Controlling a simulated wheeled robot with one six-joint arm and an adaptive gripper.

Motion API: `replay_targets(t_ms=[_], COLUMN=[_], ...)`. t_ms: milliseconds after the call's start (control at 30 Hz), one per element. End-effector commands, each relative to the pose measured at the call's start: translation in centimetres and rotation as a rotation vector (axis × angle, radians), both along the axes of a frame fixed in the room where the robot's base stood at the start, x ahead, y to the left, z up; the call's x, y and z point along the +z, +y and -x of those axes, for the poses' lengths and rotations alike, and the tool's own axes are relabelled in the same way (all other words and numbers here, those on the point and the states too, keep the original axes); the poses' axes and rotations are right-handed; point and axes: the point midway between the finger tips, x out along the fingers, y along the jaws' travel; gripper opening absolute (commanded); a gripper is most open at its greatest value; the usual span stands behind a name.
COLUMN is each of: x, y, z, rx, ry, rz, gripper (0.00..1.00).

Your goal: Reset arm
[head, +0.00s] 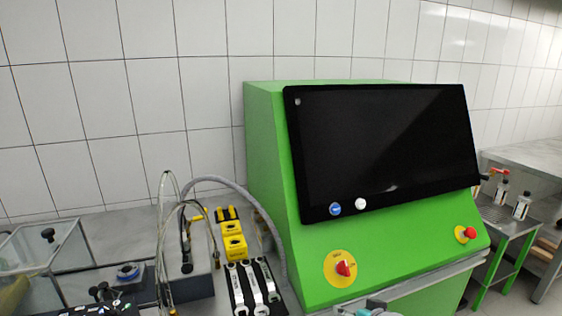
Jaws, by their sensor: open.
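A small grey and teal part at the bottom edge of the head view, in front of the green console, looks like the top of my gripper (367,308). Most of it is cut off by the frame, and the rest of my arm is not seen. The visible part is apart from the console's controls, and nothing shows held in it.
The green console (262,150) carries a dark screen (385,145), a red rotary switch (345,269) and a red stop button (469,233). Wrenches (252,287), yellow blocks (233,240) and looping hoses (165,225) stand left. A metal side table (510,222) holds bottles.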

Motion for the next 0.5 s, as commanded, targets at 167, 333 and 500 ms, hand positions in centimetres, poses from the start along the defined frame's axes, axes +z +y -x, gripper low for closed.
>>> replay_targets(t_ms=[167, 333, 500], x=[-5.2, -8.8, -11.6], y=[0.2, 0.2, 0.2], z=[4.0, 8.3, 12.9], rx=[-0.035, -0.067, -0.094], ry=[-0.032, -0.071, -0.111], rz=[0.001, 0.011, 0.027], gripper=[0.75, 0.75, 0.75])
